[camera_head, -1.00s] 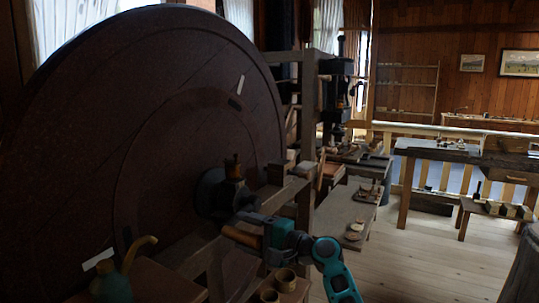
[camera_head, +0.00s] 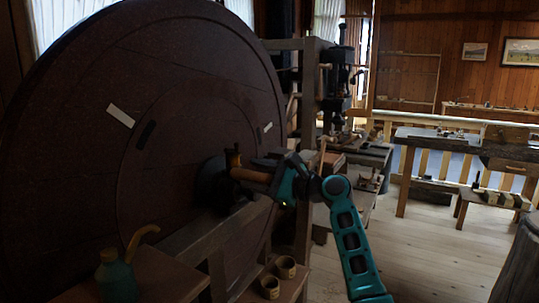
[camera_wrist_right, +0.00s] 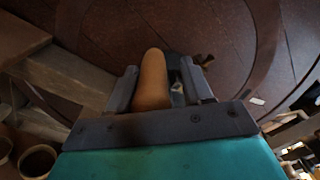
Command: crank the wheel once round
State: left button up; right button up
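The big dark wheel (camera_head: 80,180) stands upright at the left in the head view, with pale marks on its face. A wooden crank handle (camera_head: 250,175) sticks out near its dark hub (camera_head: 212,188). My right gripper (camera_head: 268,172) is at this handle, its teal wrist to the right. The gripper hides part of the crank. My left gripper is not in view.
A teal bottle (camera_head: 115,275) with a curved tan spout stands on a wooden bench below the wheel. Small wooden cups (camera_head: 286,266) sit nearby on a stool. A wooden frame (camera_head: 306,120) rises behind the wheel. Open floor (camera_head: 430,250) lies to the right.

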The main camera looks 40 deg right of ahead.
jog(key=w+d+r+m, duration=0.2)
jog(key=d+r+m, duration=0.1)
jog(key=d+m, duration=0.2)
jog(key=shift+d+r+m, duration=0.25)
jog(key=shift+d+m, duration=0.05)
jog(key=shift+w, duration=0.1)
dwell(0.8)
jog(key=v, duration=1.1)
jog(key=shift+f, duration=0.1)
